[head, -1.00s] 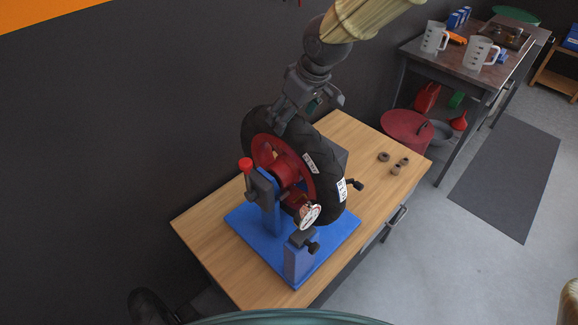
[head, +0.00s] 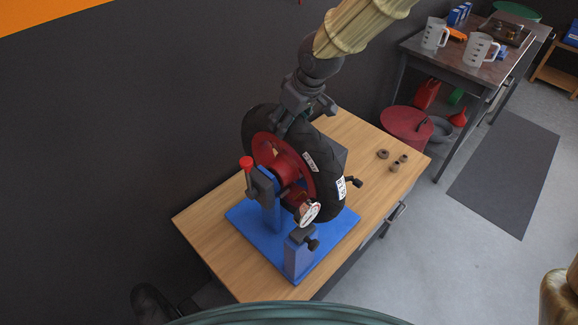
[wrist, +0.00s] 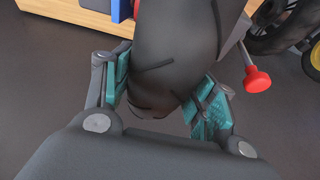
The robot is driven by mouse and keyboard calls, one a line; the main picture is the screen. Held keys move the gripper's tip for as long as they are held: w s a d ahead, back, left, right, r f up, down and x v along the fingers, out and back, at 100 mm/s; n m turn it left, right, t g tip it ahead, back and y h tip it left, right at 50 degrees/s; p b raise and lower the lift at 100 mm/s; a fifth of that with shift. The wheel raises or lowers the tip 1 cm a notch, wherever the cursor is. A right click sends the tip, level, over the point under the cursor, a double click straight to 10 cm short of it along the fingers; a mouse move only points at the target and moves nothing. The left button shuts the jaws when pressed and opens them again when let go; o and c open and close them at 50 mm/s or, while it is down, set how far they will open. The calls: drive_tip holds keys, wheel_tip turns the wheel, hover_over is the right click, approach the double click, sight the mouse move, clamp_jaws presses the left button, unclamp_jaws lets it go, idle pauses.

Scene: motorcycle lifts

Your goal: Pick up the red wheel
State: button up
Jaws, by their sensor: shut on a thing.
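The red wheel (head: 310,176) has a red rim and a black tyre with white labels. It stands upright in a blue stand (head: 240,222) on the wooden bench. My gripper (head: 285,125) is at the top of the tyre, its fingers shut on it. In the wrist view the black tyre (wrist: 172,60) fills the space between the teal finger pads of my gripper (wrist: 165,100). The far side of the tyre and the wheel's axle seat are partly hidden.
A dial gauge (head: 309,214) and a red knob (head: 246,162) sit close in front of the wheel. Small round parts (head: 383,154) lie on the bench (head: 200,225) to the right. A dark wall stands behind. A metal table (head: 480,65) with white jugs stands at the back right.

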clamp_jaws()
drive_tip(key=shift+w+r, duration=0.15)
drive_tip(key=shift+w+r, duration=0.1)
drive_tip(key=shift+r, duration=0.3)
wheel_tip(320, 180, up, 27)
drive_tip(key=b, duration=0.6)
drive_tip(key=shift+r, duration=0.25)
